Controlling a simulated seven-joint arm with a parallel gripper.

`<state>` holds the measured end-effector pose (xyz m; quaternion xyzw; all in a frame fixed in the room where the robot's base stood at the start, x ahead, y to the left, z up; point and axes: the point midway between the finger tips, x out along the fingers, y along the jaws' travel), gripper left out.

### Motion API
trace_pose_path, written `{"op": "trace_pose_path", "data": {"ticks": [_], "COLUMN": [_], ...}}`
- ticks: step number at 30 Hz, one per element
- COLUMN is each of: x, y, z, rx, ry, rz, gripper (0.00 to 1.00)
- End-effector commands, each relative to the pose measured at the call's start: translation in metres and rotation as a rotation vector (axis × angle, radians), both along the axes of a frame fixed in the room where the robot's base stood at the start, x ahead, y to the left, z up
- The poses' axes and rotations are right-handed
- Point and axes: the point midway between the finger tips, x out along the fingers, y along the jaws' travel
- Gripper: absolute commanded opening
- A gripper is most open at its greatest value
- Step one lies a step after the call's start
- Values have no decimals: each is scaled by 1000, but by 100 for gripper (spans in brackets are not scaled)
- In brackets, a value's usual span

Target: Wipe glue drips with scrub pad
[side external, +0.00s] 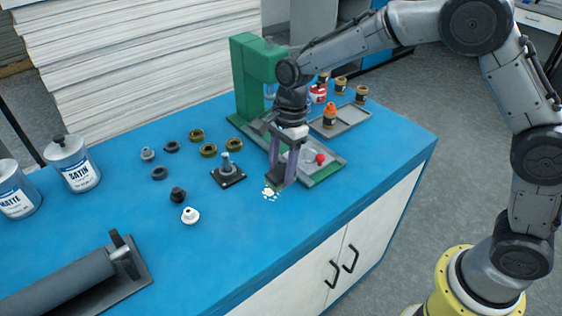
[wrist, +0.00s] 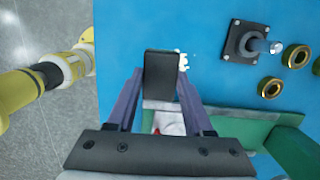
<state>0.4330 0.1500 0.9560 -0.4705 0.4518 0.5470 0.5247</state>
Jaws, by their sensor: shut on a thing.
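My gripper (side external: 281,170) is shut on the scrub pad (side external: 278,181), a dark block with a greenish underside, low over the blue table near its front edge. In the wrist view the dark back of the pad (wrist: 160,72) sits between the two purple fingers. White glue drips (side external: 269,193) lie on the blue top just left of and in front of the pad. In the wrist view part of the glue (wrist: 183,60) shows at the pad's right edge; the pad may hide more. I cannot tell whether the pad touches the table.
A black-based post (side external: 228,173) stands left of the pad, near brass rings (side external: 208,150) and several knobs. A green press (side external: 249,80) and a grey tray (side external: 341,122) with jars stand behind. Cans (side external: 72,163) and a roller (side external: 65,285) are left. Blue surface is clear at the front.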

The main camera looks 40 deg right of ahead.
Motion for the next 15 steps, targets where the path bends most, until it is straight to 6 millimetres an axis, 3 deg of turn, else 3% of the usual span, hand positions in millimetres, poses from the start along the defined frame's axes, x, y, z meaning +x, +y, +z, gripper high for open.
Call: {"op": "trace_pose_path", "data": {"ticks": [15], "x": [0], "y": [0], "z": [-48], "rx": [0], "ry": [2], "rz": [-1], "gripper": [7]}}
